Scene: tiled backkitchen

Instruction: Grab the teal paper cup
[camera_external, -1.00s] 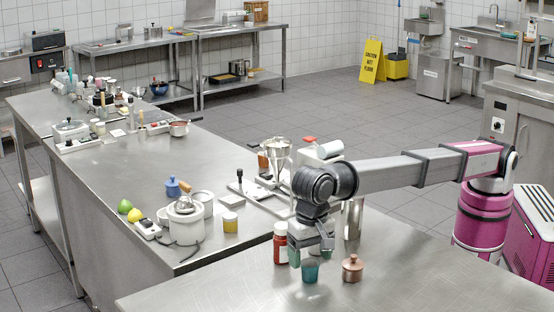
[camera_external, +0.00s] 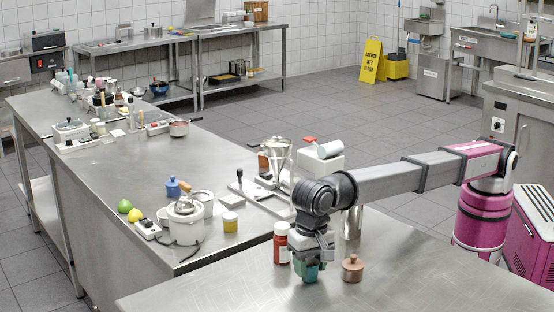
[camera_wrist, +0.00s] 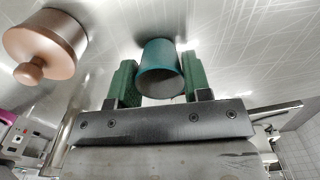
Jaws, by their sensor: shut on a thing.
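The teal paper cup (camera_wrist: 158,56) stands on the steel table between the two green finger pads of my gripper (camera_wrist: 159,82) in the wrist view. In the external view the cup (camera_external: 310,275) shows only partly, below and between the fingers of my gripper (camera_external: 305,268). The gripper points down and is shut on the cup, with a finger on each side. The cup's open mouth faces the wrist camera. I cannot see any gap between the cup's base and the table.
A copper lidded pot (camera_external: 352,268) stands close to the right of the cup; it also shows in the wrist view (camera_wrist: 46,44). A red jar with a white label (camera_external: 281,243) stands just left of the gripper. The front of the table (camera_external: 220,296) is bare.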

